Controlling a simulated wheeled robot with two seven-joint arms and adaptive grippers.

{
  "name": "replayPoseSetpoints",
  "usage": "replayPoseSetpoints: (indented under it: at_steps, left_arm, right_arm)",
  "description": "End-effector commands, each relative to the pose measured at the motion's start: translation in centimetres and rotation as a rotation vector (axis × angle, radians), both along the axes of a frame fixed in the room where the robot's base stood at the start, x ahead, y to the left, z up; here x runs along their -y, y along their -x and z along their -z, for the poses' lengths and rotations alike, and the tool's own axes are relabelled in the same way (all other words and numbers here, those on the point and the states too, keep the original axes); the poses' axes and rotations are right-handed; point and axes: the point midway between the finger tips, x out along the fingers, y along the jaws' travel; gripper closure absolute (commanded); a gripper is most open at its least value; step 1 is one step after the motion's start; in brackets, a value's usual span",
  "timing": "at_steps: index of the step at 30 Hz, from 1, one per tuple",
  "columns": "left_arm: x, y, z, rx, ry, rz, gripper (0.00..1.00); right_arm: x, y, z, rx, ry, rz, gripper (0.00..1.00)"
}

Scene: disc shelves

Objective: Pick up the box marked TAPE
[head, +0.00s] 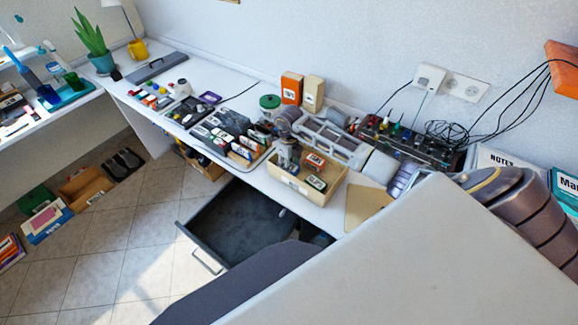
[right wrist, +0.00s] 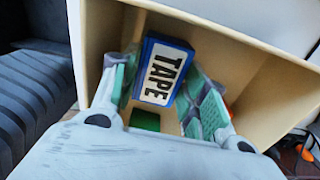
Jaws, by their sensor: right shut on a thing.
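The box marked TAPE (right wrist: 163,72) is blue with a white label and black letters. In the right wrist view it stands between the two green-padded fingers of my right gripper (right wrist: 160,95), which is shut on it. In the head view my right gripper (head: 288,155) reaches down into the left part of a light wooden tray (head: 297,184) on the desk. The TAPE box cannot be made out there, hidden by the gripper. My left gripper is not in view.
An orange box (head: 314,161) and a dark-labelled box (head: 317,183) are also in the tray. Small boxes in a dark tray (head: 255,160) stand to the left. Orange and tan cartons (head: 292,88) stand behind. An open drawer (head: 235,222) juts out below the desk.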

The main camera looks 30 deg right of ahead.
Motion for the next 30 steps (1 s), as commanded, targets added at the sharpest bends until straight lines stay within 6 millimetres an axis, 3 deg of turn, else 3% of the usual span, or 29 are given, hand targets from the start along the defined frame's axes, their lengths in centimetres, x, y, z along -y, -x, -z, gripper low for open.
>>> replayPoseSetpoints:
  at_steps: [8,21,30]
  left_arm:
    - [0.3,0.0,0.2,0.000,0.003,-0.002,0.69]
    - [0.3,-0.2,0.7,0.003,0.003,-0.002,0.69]
    - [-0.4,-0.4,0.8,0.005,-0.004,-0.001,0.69]
  right_arm:
    - [0.1,-0.1,-2.4,0.003,0.002,0.000,0.80]
    - [0.0,-0.1,-8.5,0.003,0.001,0.000,0.80]
    - [0.0,0.0,-9.8,0.000,0.000,0.000,0.80]
